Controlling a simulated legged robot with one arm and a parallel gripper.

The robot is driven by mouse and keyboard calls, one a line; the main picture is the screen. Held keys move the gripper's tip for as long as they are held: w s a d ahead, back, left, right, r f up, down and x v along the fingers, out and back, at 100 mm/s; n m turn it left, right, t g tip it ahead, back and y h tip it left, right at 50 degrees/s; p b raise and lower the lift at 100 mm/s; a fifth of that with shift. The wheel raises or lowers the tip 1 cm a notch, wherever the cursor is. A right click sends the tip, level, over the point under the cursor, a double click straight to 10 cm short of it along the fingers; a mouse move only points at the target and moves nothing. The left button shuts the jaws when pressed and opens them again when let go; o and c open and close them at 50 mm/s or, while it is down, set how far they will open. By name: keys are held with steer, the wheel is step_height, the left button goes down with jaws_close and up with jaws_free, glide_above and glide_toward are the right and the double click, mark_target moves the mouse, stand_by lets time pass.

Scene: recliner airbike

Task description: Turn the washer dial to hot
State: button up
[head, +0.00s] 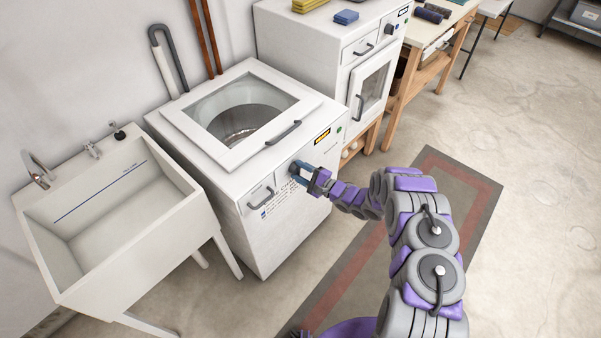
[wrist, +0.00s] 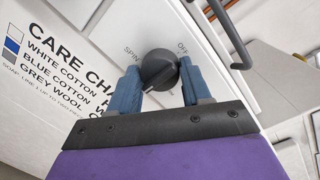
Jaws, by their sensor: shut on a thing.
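The white washer (head: 285,215) stands left of centre in the head view, with a glass-topped lid. Its dial (wrist: 160,70) is a dark round knob on the front panel, with the words "SPIN" and "OFF" beside it in the wrist view. Other markings around the dial are hidden by my gripper or out of frame. My gripper (wrist: 160,88) has its two blue fingers on either side of the dial and is shut on it. In the head view, my gripper (head: 299,173) reaches the washer's front from the right.
A white sink (head: 115,215) stands left of the washer. A white dryer-like machine (head: 335,60) stands behind it to the right, and a wooden table (head: 440,35) is farther back. A grey and red mat (head: 345,270) lies on the floor in front. Open floor lies to the right.

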steer(key=shift+s+f+m, duration=0.1)
steer(key=shift+f+m, duration=0.1)
steer(key=shift+m, duration=0.1)
steer(key=o, duration=0.8)
steer(key=shift+o, duration=1.2)
steer(key=shift+r, duration=0.1)
steer(key=shift+d, duration=0.1)
steer(key=p+v, duration=0.1)
steer(key=v, duration=1.6)
steer(key=shift+d+p, duration=0.15)
steer(key=shift+p, duration=0.2)
